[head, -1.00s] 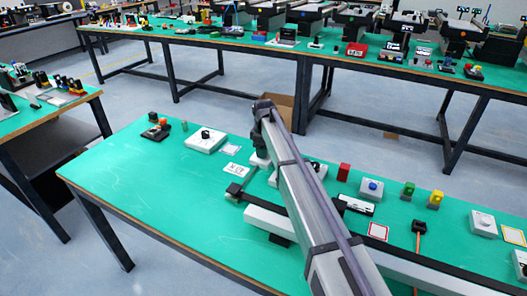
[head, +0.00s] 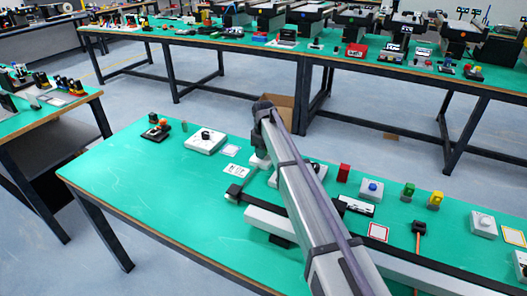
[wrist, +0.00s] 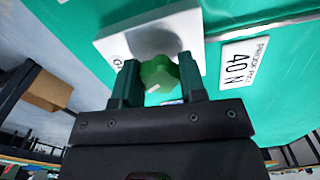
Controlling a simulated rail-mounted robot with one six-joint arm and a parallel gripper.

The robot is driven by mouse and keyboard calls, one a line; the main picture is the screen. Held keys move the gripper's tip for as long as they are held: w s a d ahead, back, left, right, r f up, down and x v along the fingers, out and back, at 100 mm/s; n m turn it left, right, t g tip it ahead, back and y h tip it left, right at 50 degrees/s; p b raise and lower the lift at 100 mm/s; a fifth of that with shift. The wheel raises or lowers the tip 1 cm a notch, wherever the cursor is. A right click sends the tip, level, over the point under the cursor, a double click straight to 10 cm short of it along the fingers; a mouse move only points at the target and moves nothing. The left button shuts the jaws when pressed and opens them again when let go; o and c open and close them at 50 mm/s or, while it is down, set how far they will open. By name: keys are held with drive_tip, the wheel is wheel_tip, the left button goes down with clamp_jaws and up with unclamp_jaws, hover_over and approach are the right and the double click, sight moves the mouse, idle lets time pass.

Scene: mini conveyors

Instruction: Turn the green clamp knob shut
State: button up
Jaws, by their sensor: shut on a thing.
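The green clamp knob (wrist: 158,74) shows in the wrist view, on the face of a white block (wrist: 150,38). My gripper (wrist: 158,82) is shut on the knob, with one dark green finger on each side of it. The lower part of the knob is partly hidden by the gripper body. In the head view my arm blocks the view of the knob and of the fingertips.
A label reading "40 N" (wrist: 243,62) lies right of the block in the wrist view. In the head view, a white box with a black knob (head: 205,140) stands left of my arm. A red block (head: 343,173) and a blue-button box (head: 372,188) stand right. The table's left front is clear.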

drive_tip(key=m, duration=1.3)
drive_tip(key=shift+m, duration=0.4)
idle(0.3)
drive_tip(key=o, duration=0.9)
drive_tip(key=shift+o, duration=0.2)
wheel_tip(320, 180, up, 11)
drive_tip(key=p, duration=1.1)
